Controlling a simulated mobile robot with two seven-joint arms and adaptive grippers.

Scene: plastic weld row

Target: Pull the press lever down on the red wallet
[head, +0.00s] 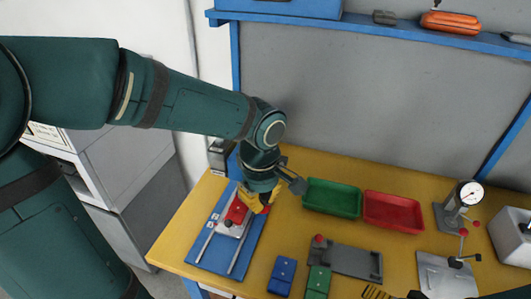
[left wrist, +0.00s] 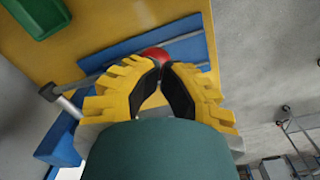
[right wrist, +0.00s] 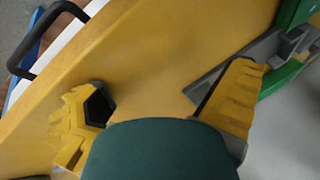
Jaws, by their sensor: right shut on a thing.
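A green tray (head: 331,198) and a red tray (head: 393,212) stand at the back. A blue wallet (head: 282,275) and a green wallet (head: 318,281) lie near the front, by a grey fixture (head: 350,261). A gauge device (head: 460,203) stands right.

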